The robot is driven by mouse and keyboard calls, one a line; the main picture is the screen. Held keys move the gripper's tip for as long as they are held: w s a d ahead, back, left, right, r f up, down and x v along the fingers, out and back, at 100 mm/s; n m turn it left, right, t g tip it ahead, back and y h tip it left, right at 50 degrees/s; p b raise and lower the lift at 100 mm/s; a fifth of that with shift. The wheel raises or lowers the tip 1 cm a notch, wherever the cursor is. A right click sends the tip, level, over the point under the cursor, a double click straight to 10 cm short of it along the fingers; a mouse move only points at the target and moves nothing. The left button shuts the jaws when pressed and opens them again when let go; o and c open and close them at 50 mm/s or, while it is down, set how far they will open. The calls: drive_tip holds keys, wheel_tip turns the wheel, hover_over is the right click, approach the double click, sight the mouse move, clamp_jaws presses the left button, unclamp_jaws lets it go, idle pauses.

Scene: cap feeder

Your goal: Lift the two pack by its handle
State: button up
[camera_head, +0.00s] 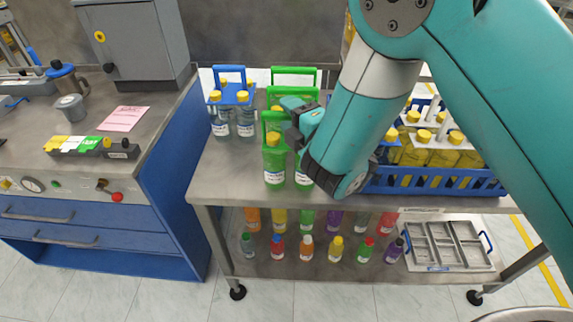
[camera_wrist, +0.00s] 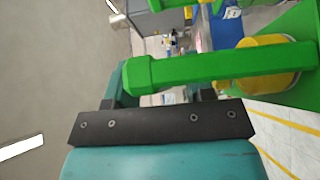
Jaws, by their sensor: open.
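The nearest green two pack (camera_head: 276,120) stands on the metal table, with yellow-capped bottles in green light (camera_head: 274,168). Its upper right part is hidden behind my gripper (camera_head: 296,118). My gripper is open at the height of the carrier's handle. In the wrist view, a green handle bar (camera_wrist: 225,66) crosses close in front of my gripper (camera_wrist: 163,78), with a yellow cap (camera_wrist: 272,62) behind it. I cannot tell whether the bar lies between the jaws or touches them.
More green carriers (camera_head: 293,92) stand close behind. A blue carrier (camera_head: 230,94) with clear bottles is to the left. A blue crate (camera_head: 430,184) of yellow bottles is to the right. Small bottles (camera_head: 306,246) and a grey tray (camera_head: 450,247) are on the lower shelf.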

clamp_jaws()
drive_tip(key=shift+r, duration=0.1)
